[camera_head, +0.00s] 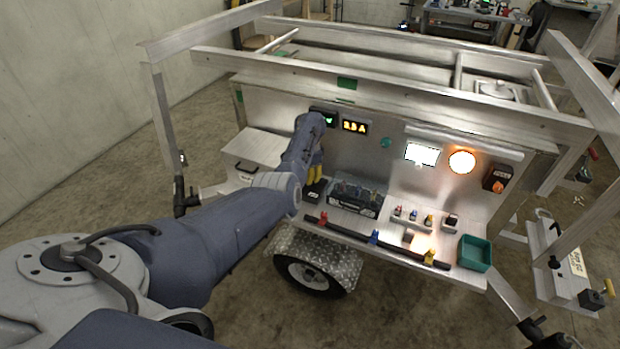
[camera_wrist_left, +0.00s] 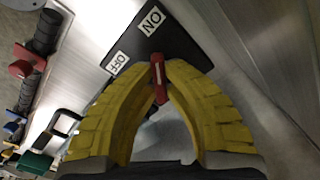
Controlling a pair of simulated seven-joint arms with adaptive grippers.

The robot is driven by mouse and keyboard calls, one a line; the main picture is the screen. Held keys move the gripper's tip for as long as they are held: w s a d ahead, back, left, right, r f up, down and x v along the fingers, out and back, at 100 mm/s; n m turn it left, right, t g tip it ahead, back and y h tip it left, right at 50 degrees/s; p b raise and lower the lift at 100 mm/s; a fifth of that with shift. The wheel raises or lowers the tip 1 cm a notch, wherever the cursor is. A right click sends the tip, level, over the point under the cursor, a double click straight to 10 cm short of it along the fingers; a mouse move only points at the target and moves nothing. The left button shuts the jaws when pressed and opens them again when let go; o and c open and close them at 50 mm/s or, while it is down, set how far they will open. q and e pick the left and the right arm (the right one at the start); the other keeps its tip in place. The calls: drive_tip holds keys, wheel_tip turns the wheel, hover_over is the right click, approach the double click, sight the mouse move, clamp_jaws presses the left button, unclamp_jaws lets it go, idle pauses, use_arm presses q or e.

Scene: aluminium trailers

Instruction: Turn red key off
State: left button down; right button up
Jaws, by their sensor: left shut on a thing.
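The red key (camera_wrist_left: 158,82) stands at a black switch plate (camera_wrist_left: 130,50) in the left wrist view. The plate has a white ON label (camera_wrist_left: 151,20) and a white OFF label (camera_wrist_left: 117,62). The key's upper end points roughly toward the ON label. My left gripper (camera_wrist_left: 162,78) has its yellow fingertips closed on the key from both sides. In the head view my left gripper (camera_head: 315,178) is at the left part of the trailer's panel (camera_head: 275,115), and my own arm hides the key there. My right gripper is not in view.
A black bar (camera_head: 345,234) with red, blue and yellow clamps runs along the shelf front. A clear-lidded case (camera_head: 358,196) stands just right of my gripper. A green bin (camera_head: 474,253) and a lit lamp (camera_head: 462,161) are farther right. Aluminium rails (camera_head: 400,88) cross above the panel.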

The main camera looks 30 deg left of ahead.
use_arm(q)
drive_tip(key=n, duration=1.3)
drive_tip(key=shift+n, duration=2)
drive_tip(key=c, duration=1.5)
unclamp_jaws()
drive_tip(key=shift+o, duration=0.2)
